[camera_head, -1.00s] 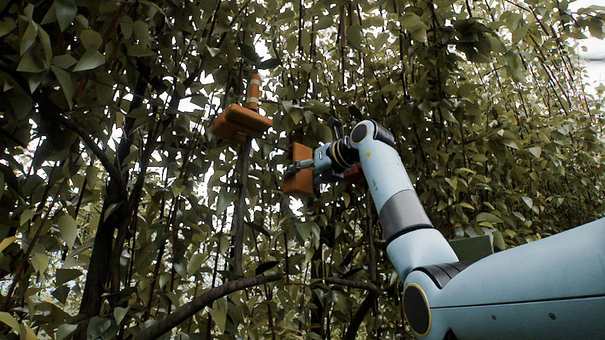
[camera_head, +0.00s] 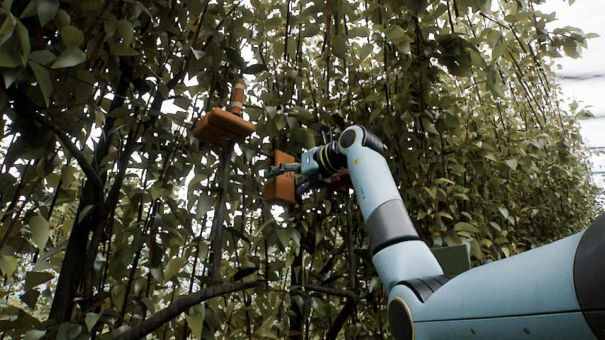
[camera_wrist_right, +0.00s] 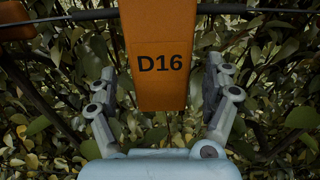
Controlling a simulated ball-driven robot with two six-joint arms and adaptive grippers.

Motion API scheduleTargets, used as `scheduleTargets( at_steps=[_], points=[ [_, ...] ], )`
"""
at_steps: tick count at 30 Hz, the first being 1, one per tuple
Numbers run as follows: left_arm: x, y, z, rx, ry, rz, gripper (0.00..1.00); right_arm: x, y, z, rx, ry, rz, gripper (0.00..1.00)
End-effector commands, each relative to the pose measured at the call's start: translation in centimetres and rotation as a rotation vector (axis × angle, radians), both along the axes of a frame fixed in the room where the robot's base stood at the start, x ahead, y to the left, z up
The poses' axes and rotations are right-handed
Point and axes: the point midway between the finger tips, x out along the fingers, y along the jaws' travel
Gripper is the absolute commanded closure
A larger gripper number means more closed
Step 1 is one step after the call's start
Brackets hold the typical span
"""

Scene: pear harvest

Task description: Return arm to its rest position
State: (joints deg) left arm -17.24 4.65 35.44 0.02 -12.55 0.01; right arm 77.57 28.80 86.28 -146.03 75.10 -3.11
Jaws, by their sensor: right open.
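My right arm comes in from the right in the head view, and its gripper (camera_head: 287,170) is up among the leaves. The gripper is beside an orange block (camera_head: 281,186) and overlaps it in the picture. In the right wrist view the two fingers (camera_wrist_right: 160,92) are spread wide. An orange tag marked D16 (camera_wrist_right: 158,62) shows between them, with a gap to each finger. Nothing is gripped. Whether the tag is level with the fingertips or beyond them I cannot tell. My left gripper is not in view.
Another orange block (camera_head: 224,126) with a striped orange and white post (camera_head: 238,96) stands left of my gripper. Dense leaves and thin stems surround the gripper. A dark wire (camera_wrist_right: 80,15) crosses the top of the wrist view. A thick branch (camera_head: 190,298) runs low across the head view.

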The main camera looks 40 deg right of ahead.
Motion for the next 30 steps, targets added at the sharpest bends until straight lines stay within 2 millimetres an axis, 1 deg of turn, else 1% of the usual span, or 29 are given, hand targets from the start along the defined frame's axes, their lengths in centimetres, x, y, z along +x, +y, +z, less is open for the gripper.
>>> scheduleTargets(
  at_steps=[3,9,12,15,20,24,26,28,29,30],
  points=[
    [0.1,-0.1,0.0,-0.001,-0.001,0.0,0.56,-2.6,-0.4,0.0,-0.006,-0.002,-0.005,0.16],
    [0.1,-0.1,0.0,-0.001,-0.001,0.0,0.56,-7.1,-0.7,0.0,-0.006,-0.001,-0.004,0.16],
    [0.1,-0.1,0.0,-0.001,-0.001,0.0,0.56,-8.6,-0.8,0.0,-0.005,0.0,-0.004,0.16],
    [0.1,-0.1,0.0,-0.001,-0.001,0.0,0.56,-9.7,-0.8,0.1,-0.004,0.0,-0.002,0.16],
    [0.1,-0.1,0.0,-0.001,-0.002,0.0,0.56,-10.2,-0.8,0.0,-0.001,0.002,-0.001,0.16],
    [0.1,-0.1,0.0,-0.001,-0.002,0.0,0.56,-10.2,-0.8,0.0,-0.001,0.001,0.001,0.16],
    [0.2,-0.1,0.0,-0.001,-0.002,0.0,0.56,-10.0,-0.3,-0.2,-0.001,-0.003,0.016,0.16],
    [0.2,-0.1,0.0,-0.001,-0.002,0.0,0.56,-9.4,1.2,-0.8,0.004,-0.018,0.068,0.16],
    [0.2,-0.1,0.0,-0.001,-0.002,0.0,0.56,-9.1,2.3,-1.3,0.009,-0.029,0.105,0.16],
    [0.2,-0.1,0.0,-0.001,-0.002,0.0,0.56,-8.6,4.2,-2.1,0.022,-0.048,0.17,0.16]
  ],
)
